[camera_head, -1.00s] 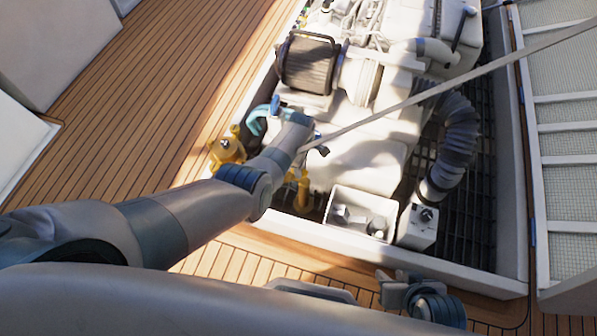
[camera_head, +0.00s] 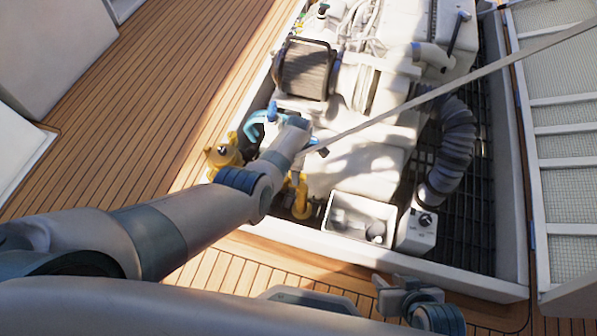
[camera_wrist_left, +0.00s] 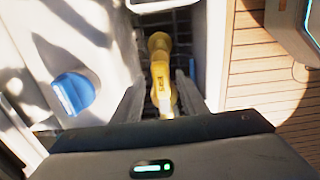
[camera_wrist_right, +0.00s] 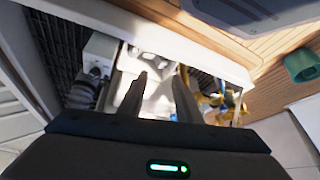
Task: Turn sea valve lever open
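A yellow lever (camera_wrist_left: 159,72) with dark lettering stands between the fingers of my left gripper (camera_wrist_left: 161,92) in the left wrist view. The fingers are apart, with a visible gap on both sides of the lever. In the head view yellow valve parts (camera_head: 301,197) show beside my left wrist (camera_head: 290,138), which hides the fingers and the lever there. Another yellow fitting (camera_head: 224,154) sits left of it. My right gripper (camera_wrist_right: 160,85) is open and empty; in the head view it (camera_head: 388,287) hangs near the hatch's front edge.
A white engine (camera_head: 375,140) fills the hatch. An open white box (camera_head: 345,203), a grey control box with a knob (camera_head: 416,228) and a ribbed hose (camera_head: 455,145) stand to the right. A blue cap (camera_wrist_left: 73,92) is left of the lever. A strut (camera_head: 450,85) crosses the hatch.

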